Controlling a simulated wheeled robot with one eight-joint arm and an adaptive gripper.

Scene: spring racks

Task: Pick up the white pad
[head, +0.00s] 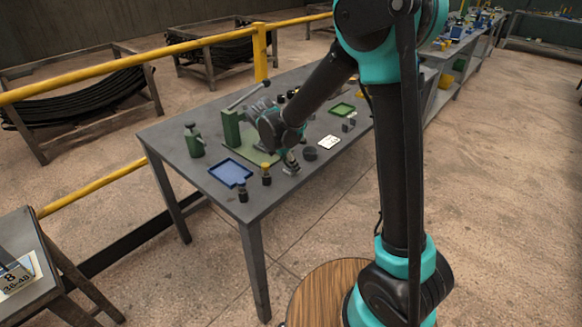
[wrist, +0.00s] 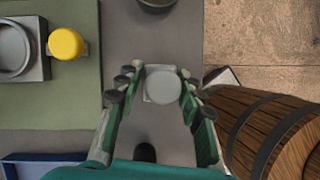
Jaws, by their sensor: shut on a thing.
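The white pad (wrist: 162,87), a pale grey-white round piece on a small square plate, is between the fingertips of my gripper (wrist: 158,88) in the wrist view. My gripper is shut on it, with a green, dark-tipped finger on each side. In the head view my gripper (head: 289,158) is low over the near part of the grey table (head: 222,206), beside the green mat. The pad is small and partly hidden there, and I cannot tell whether it still touches the table.
A blue tray (head: 230,172), a yellow-topped knob (head: 266,175) and a black knob (head: 243,193) are to the left. A dark round dish (head: 309,154) and a white card (head: 328,142) are to the right. A green press (head: 231,128) stands behind.

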